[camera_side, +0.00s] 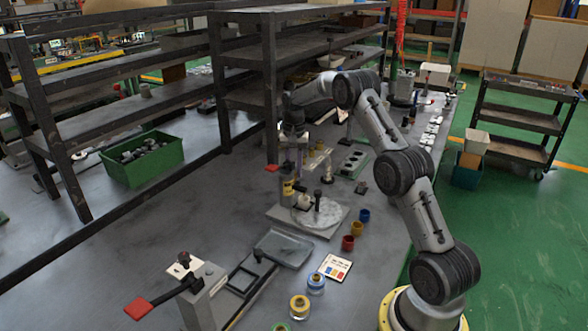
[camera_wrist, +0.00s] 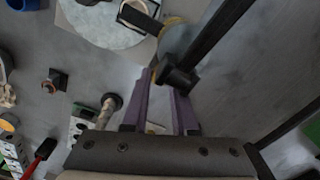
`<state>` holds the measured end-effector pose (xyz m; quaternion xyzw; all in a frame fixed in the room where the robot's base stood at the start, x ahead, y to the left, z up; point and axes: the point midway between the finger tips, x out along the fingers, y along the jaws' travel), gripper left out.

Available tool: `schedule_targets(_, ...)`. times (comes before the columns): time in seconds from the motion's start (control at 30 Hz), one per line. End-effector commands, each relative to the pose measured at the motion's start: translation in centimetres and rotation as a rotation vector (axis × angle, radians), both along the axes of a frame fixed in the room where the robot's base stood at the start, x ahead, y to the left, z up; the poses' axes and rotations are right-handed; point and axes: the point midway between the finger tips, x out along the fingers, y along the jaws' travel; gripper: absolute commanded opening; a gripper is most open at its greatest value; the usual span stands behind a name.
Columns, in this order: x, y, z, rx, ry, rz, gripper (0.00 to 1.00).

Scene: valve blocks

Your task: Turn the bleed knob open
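A valve fixture with a round pale plate (camera_side: 318,212) and a short black upright handle stands mid-bench in the side view. The plate (camera_wrist: 100,25) also shows at the top of the wrist view. My gripper (camera_wrist: 163,84) points down over the fixture's far-left part. Its two purple fingers stand apart with a gap between them. A black block on a dark bar (camera_wrist: 178,78) lies at the right fingertip; I cannot tell whether they touch. I cannot tell for certain which part is the bleed knob. In the side view the fingertips are hidden among the fixture parts.
A red-handled clamp (camera_side: 165,295) is at the front left. A green bin (camera_side: 142,160) stands at the left. Red (camera_side: 348,243) and blue (camera_side: 364,215) cups sit right of the fixture. Dark shelving (camera_side: 270,60) rises behind.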

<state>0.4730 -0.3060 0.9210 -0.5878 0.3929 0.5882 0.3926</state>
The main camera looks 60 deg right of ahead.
Motion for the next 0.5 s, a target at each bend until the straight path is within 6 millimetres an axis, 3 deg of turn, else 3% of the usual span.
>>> schedule_targets(0.03,0.02,0.01,0.02,0.000,-0.001,0.000,0.13)
schedule_targets(0.1,0.02,0.00,0.03,0.000,-0.001,0.000,0.01)
schedule_targets(0.37,0.03,0.00,0.06,-0.001,-0.001,0.009,0.00)
schedule_targets(0.5,0.04,-0.02,0.12,0.000,-0.002,0.094,0.00)
